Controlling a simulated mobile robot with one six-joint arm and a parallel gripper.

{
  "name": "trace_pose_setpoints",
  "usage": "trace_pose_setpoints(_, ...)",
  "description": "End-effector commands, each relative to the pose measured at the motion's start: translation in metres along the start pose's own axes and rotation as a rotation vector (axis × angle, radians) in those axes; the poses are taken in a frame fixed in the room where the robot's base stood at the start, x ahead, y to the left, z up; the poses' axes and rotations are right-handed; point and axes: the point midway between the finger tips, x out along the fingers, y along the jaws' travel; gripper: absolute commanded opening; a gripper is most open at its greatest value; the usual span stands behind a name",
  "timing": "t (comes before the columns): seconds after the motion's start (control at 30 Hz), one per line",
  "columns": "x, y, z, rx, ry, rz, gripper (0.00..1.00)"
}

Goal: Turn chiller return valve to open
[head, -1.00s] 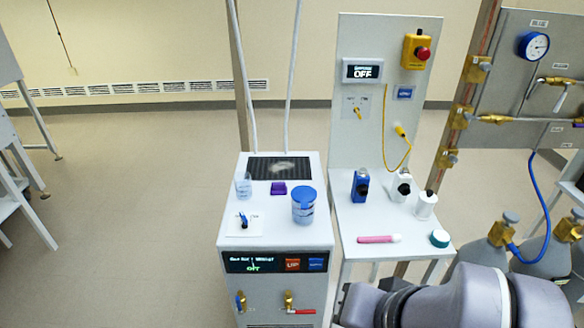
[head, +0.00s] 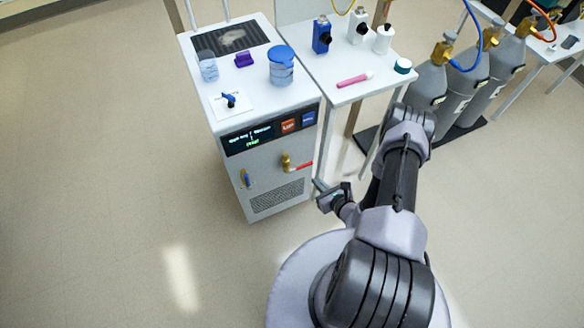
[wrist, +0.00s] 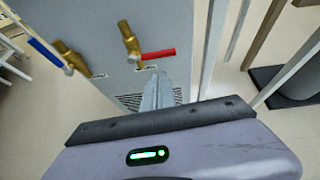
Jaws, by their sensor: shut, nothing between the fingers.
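The chiller (head: 262,163) is a white cabinet with two brass valves low on its front. The left valve has a blue handle (head: 246,178) hanging about vertical along the front. The right valve has a red handle (head: 300,166) lying sideways. In the wrist view the blue handle (wrist: 48,54) is at upper left and the red handle (wrist: 157,54) is above the fingertips. The valve labels are too small to read, so I cannot tell which is the return. My gripper (head: 318,190) is shut and empty, in front of and below the red handle, apart from it.
A side table (head: 333,92) with bottles and a pink tube (head: 354,79) stands right of the chiller. Grey gas cylinders (head: 428,85) stand further right. A vent grille (wrist: 132,101) is below the valves. The floor left of the chiller is clear.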

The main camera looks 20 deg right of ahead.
Motion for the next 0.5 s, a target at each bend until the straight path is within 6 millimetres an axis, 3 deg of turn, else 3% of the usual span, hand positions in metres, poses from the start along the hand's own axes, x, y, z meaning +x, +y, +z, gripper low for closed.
trace_pose_setpoints(0.03,-0.004,-0.001,-0.020,0.024,0.024,-0.036,0.00)
trace_pose_setpoints(0.1,-0.006,-0.002,-0.033,0.038,0.042,-0.063,0.00)
trace_pose_setpoints(0.27,0.015,-0.003,-0.038,0.036,0.044,-0.065,0.00)
trace_pose_setpoints(0.5,0.069,-0.005,-0.042,0.037,0.043,-0.063,0.00)
